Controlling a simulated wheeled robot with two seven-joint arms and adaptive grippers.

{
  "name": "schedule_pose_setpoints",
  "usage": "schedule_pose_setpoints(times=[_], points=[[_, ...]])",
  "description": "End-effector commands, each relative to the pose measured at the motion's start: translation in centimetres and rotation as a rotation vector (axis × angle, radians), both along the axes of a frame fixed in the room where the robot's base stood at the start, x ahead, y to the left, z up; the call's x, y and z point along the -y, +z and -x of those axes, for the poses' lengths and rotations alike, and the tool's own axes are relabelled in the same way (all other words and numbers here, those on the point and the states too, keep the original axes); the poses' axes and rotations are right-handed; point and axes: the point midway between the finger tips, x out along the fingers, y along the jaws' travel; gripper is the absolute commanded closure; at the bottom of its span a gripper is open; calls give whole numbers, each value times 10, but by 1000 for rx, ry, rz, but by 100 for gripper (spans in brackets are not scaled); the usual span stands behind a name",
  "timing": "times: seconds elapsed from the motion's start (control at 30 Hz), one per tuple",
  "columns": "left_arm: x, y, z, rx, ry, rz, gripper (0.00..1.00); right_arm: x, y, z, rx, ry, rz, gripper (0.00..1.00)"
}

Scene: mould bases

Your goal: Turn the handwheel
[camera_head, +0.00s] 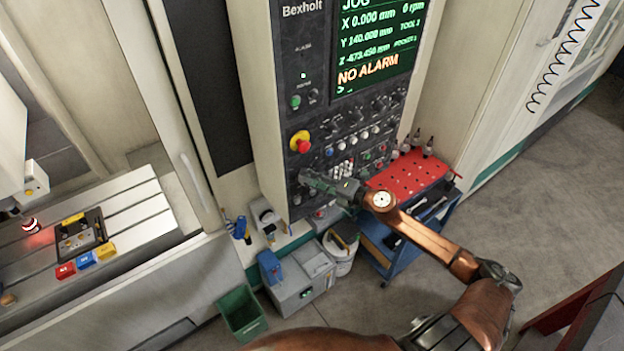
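The control panel (345,125) of the machine stands upright in the middle of the head view, under a lit screen (378,40) reading "NO ALARM". I cannot make out the handwheel clearly; my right gripper covers part of the panel's lower left. My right gripper (308,179) reaches in from the right, its fingertips at that lower left part, below the red emergency stop button (301,143). I cannot tell whether it touches the panel or whether its fingers are open or shut. My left gripper is not in view.
A blue cart (398,258) with a red holed top (412,172) and tool holders stands beneath my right forearm. A white bucket (341,252), a grey box (300,284) and a green bin (242,313) stand below the panel.

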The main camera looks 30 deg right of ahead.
Motion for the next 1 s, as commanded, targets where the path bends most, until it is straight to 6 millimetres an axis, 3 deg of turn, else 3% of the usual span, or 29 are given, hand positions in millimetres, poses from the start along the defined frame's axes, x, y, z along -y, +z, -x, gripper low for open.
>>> schedule_pose_setpoints(times=[0.27,0.63,1.0], points=[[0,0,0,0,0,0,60,0,-1,0,-2,0,0,40],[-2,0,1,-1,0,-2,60,3,0,6,-2,0,0,40],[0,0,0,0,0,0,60,29,11,65,-5,-2,-1,40]])
